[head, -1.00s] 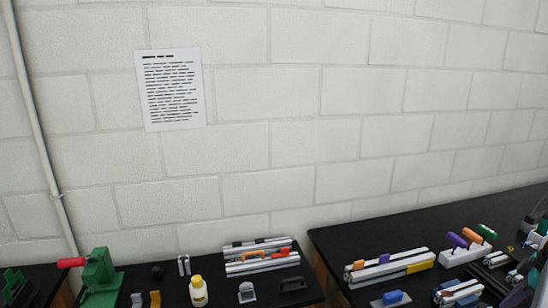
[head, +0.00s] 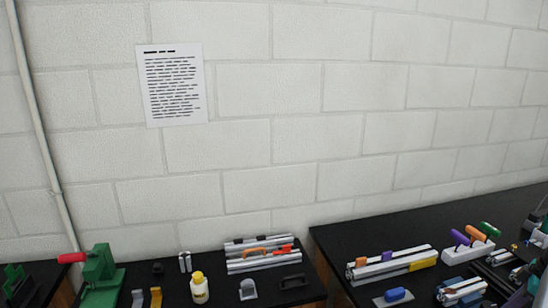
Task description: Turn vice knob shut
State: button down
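I cannot make out a vice knob for certain. A green device with a red handle (head: 99,272) stands on the left bench. A dark green object (head: 17,284) is partly cut off at the far left edge. A blue and grey device (head: 458,288) sits near the front of the right bench, cut by the lower frame edge. Dark equipment at the right edge is cut off and unclear. I cannot identify my gripper in the picture.
The left bench holds a yellow-capped bottle (head: 199,288), aluminium extrusions (head: 262,263) and small brackets. The right bench (head: 370,232) holds more extrusions (head: 392,263), a blue-topped block (head: 394,298) and a white stand with coloured handles (head: 467,251). A gap separates the benches.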

jog(key=shift+w+a, duration=0.3)
jog(key=shift+a, duration=0.15)
dwell(1.0)
jog(key=shift+s+d, duration=0.3)
jog(key=shift+d, duration=0.05)
jog(key=shift+r+p, duration=0.1)
jog(key=shift+p, duration=0.2)
jog(key=shift+r+p, duration=1.55)
jog(key=shift+r, duration=1.4)
jog(key=shift+d+m, duration=0.1)
jog(key=shift+m, duration=0.2)
jog(key=m, duration=0.1)
jog(key=s+a+m+h+p, duration=0.1)
jog(key=m, duration=0.1)
jog(key=a+r+m+p, duration=0.1)
jog(key=m, duration=0.1)
jog(key=shift+s+t, duration=0.15)
jog(key=shift+t, duration=0.25)
jog(key=shift+f, duration=0.1)
